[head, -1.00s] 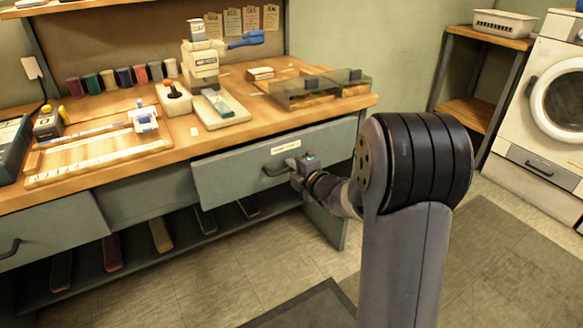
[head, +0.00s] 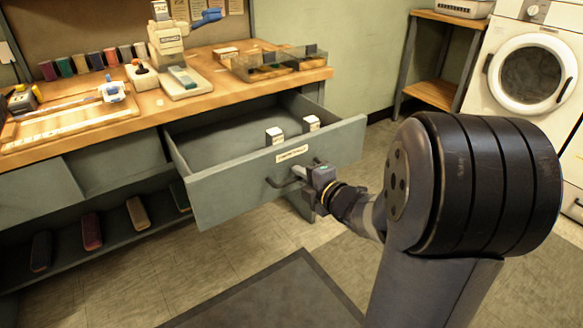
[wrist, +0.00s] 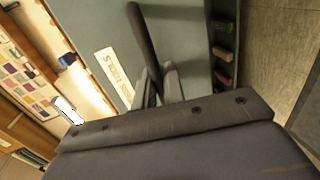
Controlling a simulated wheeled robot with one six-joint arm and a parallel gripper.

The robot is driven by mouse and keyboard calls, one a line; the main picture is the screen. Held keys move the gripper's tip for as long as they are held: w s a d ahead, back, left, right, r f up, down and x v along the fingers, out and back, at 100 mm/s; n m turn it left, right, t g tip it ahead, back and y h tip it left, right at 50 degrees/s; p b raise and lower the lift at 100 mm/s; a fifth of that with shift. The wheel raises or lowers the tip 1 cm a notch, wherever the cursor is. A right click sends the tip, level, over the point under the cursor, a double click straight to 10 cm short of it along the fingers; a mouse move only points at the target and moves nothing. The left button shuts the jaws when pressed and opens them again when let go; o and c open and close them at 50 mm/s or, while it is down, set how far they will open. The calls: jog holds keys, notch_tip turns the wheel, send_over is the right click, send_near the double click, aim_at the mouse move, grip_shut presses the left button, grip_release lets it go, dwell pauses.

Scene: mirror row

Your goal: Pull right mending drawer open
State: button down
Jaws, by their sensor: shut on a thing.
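The right mending drawer (head: 235,190) is a grey-green drawer that stands well out from the bench, with its inside showing. Two small white-topped items (head: 311,123) stand in it near its front. A pale label (head: 291,153) is on its front, above a dark bar handle (head: 278,184). My gripper (head: 302,174) is shut on the handle at the drawer front. In the wrist view the handle (wrist: 145,45) runs up from between the fingers, beside the label (wrist: 114,77). The fingertips are partly hidden by the gripper body.
The wooden bench top (head: 215,105) holds a clear divided box (head: 272,65), a sewing machine (head: 165,38) and several spools. A dark mat (head: 262,297) lies on the floor in front. A washing machine (head: 530,75) and a shelf (head: 435,92) stand at the right.

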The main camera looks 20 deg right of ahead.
jog(key=shift+v, duration=0.8)
jog(key=shift+f, duration=0.2)
jog(key=c, duration=1.8)
grip_release()
jog(key=shift+c, duration=0.2)
jog(key=p+v, duration=0.3)
jog(key=v, duration=0.7)
jog(key=shift+s, duration=0.4)
jog(key=shift+w, duration=0.1)
